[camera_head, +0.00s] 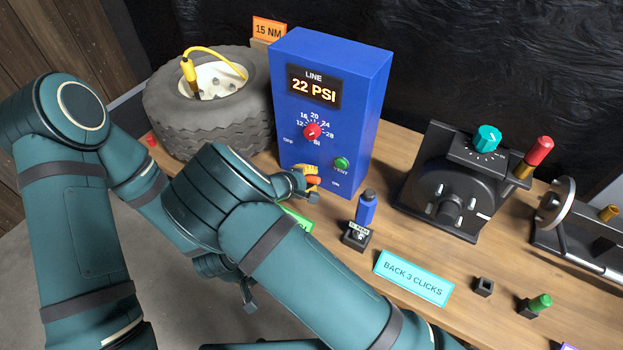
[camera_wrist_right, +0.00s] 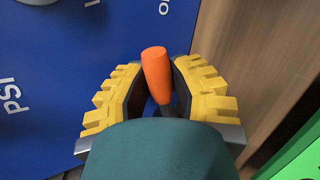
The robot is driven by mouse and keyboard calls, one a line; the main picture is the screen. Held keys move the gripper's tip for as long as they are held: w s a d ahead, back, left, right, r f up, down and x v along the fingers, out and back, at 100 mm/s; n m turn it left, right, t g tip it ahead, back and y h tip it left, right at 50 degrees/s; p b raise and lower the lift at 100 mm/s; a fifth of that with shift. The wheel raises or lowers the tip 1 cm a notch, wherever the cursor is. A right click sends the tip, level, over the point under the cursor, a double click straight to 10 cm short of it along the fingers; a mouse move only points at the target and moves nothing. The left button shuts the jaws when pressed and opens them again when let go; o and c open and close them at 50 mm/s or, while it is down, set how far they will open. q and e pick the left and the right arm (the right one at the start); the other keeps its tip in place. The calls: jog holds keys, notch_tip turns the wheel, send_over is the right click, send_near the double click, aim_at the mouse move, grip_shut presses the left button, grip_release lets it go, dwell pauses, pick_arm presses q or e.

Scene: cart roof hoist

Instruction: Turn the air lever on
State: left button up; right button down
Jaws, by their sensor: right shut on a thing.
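The air lever's orange handle (camera_head: 314,181) is low on the front of the blue box (camera_head: 330,110), just left of the white ON lettering. My right gripper (camera_head: 306,180) is at the lever, its yellow fingers shut around the handle. In the right wrist view, the orange handle (camera_wrist_right: 157,75) stands between the two yellow-padded fingers of my right gripper (camera_wrist_right: 158,82). The lever's pivot is hidden behind the gripper. The box display reads LINE 22 PSI. My left gripper (camera_head: 248,293) is low, partly hidden behind my right arm; its jaws are unclear.
A red dial (camera_head: 312,131) and a green vent button (camera_head: 341,163) are on the box face. A tire (camera_head: 210,128) stands to the left. A blue-handled tool (camera_head: 366,208) and a black unit (camera_head: 445,190) stand to the right. A teal sign (camera_head: 413,278) lies in front.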

jog(key=c, duration=1.1)
grip_release()
jog(key=shift+f, duration=0.1)
jog(key=shift+o, duration=0.2)
jog(key=v, duration=0.7)
jog(key=shift+s, duration=0.2)
jog(key=shift+a, duration=0.15)
